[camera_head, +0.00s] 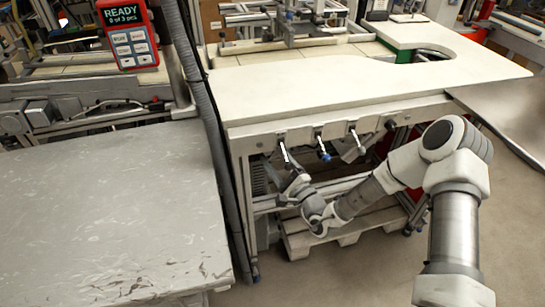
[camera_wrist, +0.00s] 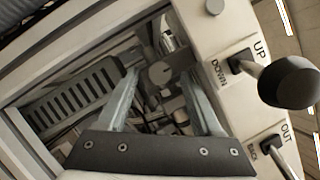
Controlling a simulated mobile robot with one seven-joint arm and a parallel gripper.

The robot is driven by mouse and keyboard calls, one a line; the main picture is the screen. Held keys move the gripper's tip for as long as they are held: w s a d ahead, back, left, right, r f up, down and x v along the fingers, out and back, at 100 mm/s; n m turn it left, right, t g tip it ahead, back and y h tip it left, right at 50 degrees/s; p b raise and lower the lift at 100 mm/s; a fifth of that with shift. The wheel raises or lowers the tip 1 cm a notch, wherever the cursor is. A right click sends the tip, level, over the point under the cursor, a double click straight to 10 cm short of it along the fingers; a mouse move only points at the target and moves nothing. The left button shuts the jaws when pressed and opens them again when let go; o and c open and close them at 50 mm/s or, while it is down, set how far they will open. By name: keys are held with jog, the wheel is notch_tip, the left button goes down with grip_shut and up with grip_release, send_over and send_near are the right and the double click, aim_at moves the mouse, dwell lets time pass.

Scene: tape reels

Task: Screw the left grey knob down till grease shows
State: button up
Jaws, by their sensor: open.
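In the wrist view a grey round knob-like part (camera_wrist: 160,73) sits among metal fittings under the bench, roughly between my fingertips and apparently beyond them. Whether it is the left knob I cannot tell. Another small grey round piece (camera_wrist: 214,6) is on the pale panel at the top edge. No grease can be made out. My gripper (camera_wrist: 161,78) is open, its two fingers spread with nothing held. In the head view my gripper (camera_head: 289,180) is below the bench's front edge, near the leftmost lever; the knob is too small or hidden there.
A lever with a black ball (camera_wrist: 289,82) marked UP and DOWN is close right of my gripper, with an OUT/BACK lever (camera_wrist: 280,155) below it. The white bench top (camera_head: 300,85) overhangs. A pallet (camera_head: 340,225) lies beneath. A red display (camera_head: 128,32) reads "READY 0 of 3".

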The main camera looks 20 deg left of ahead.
jog(key=shift+w+a, duration=0.1)
jog(key=shift+a, duration=0.05)
grip_shut()
